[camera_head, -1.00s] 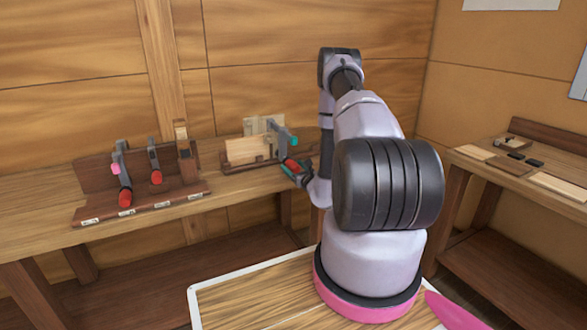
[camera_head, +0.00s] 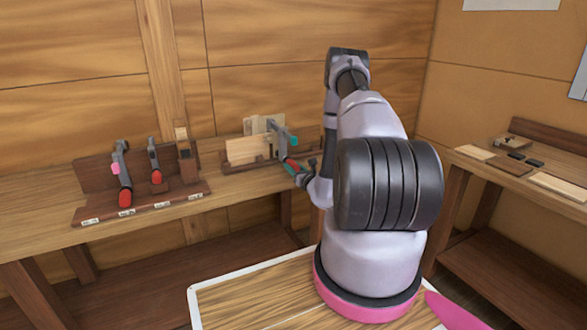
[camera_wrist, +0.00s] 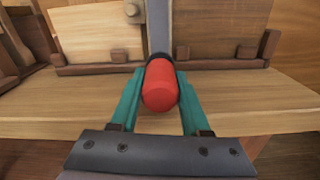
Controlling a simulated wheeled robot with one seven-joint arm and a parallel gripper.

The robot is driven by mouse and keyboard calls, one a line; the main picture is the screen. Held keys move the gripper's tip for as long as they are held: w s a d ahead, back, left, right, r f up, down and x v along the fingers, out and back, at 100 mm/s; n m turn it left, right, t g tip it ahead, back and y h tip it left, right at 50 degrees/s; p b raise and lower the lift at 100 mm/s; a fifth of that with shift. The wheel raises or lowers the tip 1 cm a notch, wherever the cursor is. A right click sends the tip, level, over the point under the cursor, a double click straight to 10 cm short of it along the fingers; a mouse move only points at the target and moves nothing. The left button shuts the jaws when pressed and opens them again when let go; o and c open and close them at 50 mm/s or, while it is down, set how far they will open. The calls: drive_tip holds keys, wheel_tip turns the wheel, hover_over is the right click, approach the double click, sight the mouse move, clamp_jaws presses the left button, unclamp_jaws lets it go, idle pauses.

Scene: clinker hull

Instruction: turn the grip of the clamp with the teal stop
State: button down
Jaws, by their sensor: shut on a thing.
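The clamp with the teal stop (camera_head: 293,141) is at the wooden boards on the bench. Its grey bar (camera_head: 277,138) stands in front of them, and the bar also shows in the wrist view (camera_wrist: 160,25). Its red grip (camera_wrist: 160,86) points toward the wrist camera, with a black collar behind it. My gripper (camera_wrist: 160,90) has its two teal fingers on either side of the red grip and is shut on it. In the head view my gripper (camera_head: 296,170) partly hides the grip. The teal stop is out of the wrist view.
Pale boards (camera_head: 248,150) stand in a dark wooden holder (camera_head: 245,167) on the bench. To the left, a rack (camera_head: 100,213) holds other clamps, one with a pink stop (camera_head: 115,168). Bare bench top (camera_head: 240,185) lies in front. A second bench (camera_head: 550,180) is at right.

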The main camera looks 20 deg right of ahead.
drive_tip(key=m, duration=1.2)
drive_tip(key=shift+f, duration=0.1)
drive_tip(key=shift+s, duration=0.1)
idle(0.3)
drive_tip(key=shift+c, duration=1.9)
unclamp_jaws()
drive_tip(key=s, duration=1)
drive_tip(key=shift+s+d, duration=0.3)
drive_tip(key=shift+s, duration=0.05)
